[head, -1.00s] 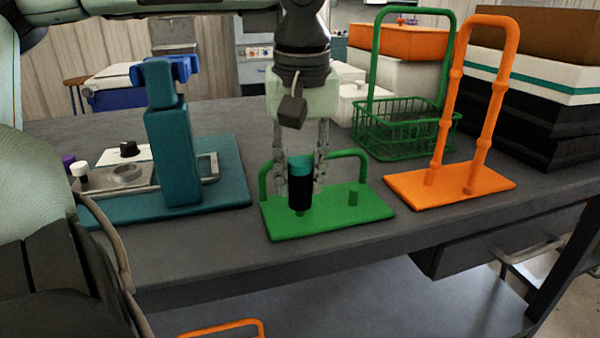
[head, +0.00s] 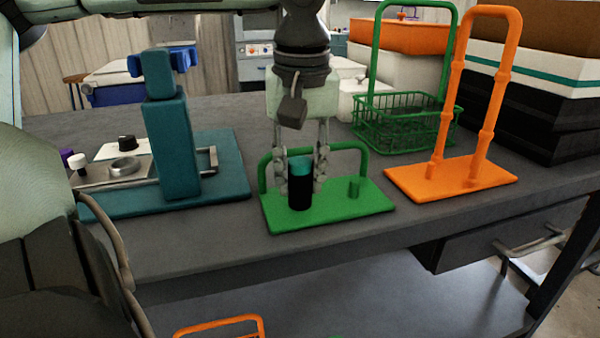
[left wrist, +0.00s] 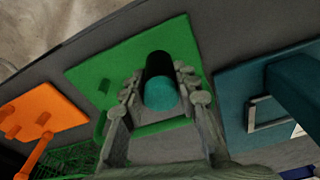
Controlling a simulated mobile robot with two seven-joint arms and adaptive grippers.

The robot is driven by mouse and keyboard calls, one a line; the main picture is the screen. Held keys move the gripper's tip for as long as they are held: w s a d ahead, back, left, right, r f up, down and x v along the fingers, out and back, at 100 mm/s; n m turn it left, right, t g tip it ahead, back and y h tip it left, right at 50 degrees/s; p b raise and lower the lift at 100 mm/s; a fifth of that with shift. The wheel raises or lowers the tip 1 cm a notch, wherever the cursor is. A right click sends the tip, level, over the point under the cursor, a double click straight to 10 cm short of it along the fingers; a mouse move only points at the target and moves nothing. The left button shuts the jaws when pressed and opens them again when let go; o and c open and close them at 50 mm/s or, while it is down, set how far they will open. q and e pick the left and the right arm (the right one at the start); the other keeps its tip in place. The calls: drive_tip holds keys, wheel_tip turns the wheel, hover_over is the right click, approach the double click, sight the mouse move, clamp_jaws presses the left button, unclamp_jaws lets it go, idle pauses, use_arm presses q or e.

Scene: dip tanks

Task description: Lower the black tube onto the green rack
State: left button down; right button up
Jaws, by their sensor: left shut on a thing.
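The black tube (head: 300,190) with a teal top stands upright at the left part of the green rack (head: 335,207). Its lower end meets the rack base, and the peg seen under it before is hidden. My left gripper (head: 303,185) points down and is shut on the tube, one finger on each side. In the left wrist view the tube (left wrist: 158,70) sits between the fingertips (left wrist: 160,92) over the green rack (left wrist: 105,65). My right gripper is not in view.
A teal stand (head: 172,140) with a tray is at the left. An orange rack (head: 450,182) with a tall handle is at the right. A green wire basket (head: 400,130) stands behind, with stacked boxes (head: 545,130) at the back right. The bench front (head: 210,250) is clear.

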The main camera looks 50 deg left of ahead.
use_arm(q)
drive_tip(key=c, duration=0.6)
unclamp_jaws()
drive_tip(key=shift+r, duration=0.1)
drive_tip(key=shift+r+p, duration=1.95)
drive_tip(key=shift+r, duration=2)
drive_tip(key=shift+s+d+r, duration=0.35)
drive_tip(key=shift+d+r, duration=0.35)
drive_tip(key=shift+r, duration=0.45)
drive_tip(key=shift+s+d+r, duration=0.35)
drive_tip(key=shift+d+r, duration=0.3)
drive_tip(key=shift+r, duration=0.55)
drive_tip(key=shift+s+d+r, duration=0.35)
drive_tip(key=shift+d+r, duration=0.35)
drive_tip(key=shift+r, duration=0.45)
